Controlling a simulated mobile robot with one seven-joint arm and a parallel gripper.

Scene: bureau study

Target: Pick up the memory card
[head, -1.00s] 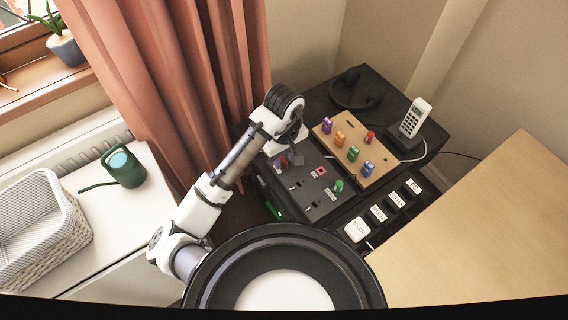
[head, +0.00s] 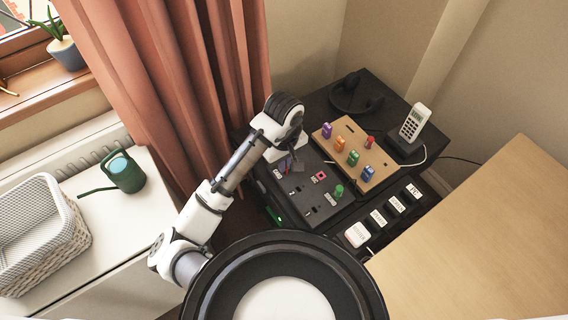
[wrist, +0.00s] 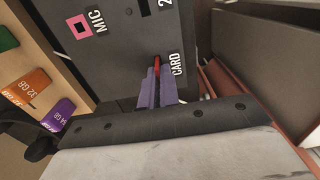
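The memory card (wrist: 157,62) is a thin red piece standing at the slot marked CARD on the dark panel (wrist: 115,65). In the wrist view, the two purplish fingers of my gripper (wrist: 158,88) lie close together, one on each side of the card, and appear shut on it. Only its red edge shows between them. How deep it sits in the slot is hidden. In the head view, my gripper (head: 289,165) is low over the left part of the panel and the card cannot be made out.
A wooden board (head: 362,166) with several coloured sticks stands beside the panel. A cordless phone (head: 414,122) and headphones (head: 356,92) are behind. A green stick (head: 339,191) stands on the panel. Labelled black compartments (head: 379,217) lie in front. A curtain (head: 190,80) hangs close to my arm.

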